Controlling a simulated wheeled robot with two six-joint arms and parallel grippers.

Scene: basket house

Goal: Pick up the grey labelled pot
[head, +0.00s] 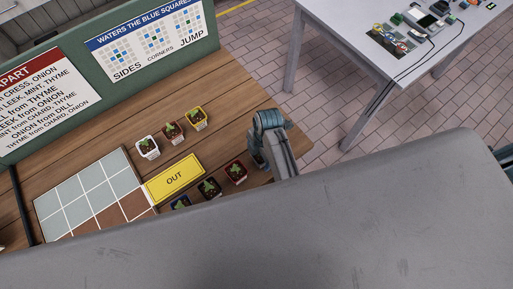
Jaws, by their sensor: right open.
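No pot shows a readable label, and I cannot tell which pot is the grey labelled one. A dark pot (211,193) with a seedling stands in the row below the sign. My left gripper is not in view.
Brown-red (174,137), yellow (199,124), red (237,178) and blue (181,204) pots stand nearby. A tiled grid (88,187) lies left on the wooden table (225,100). A green board (110,98) stands behind. A large grey surface (300,230) blocks the lower view.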

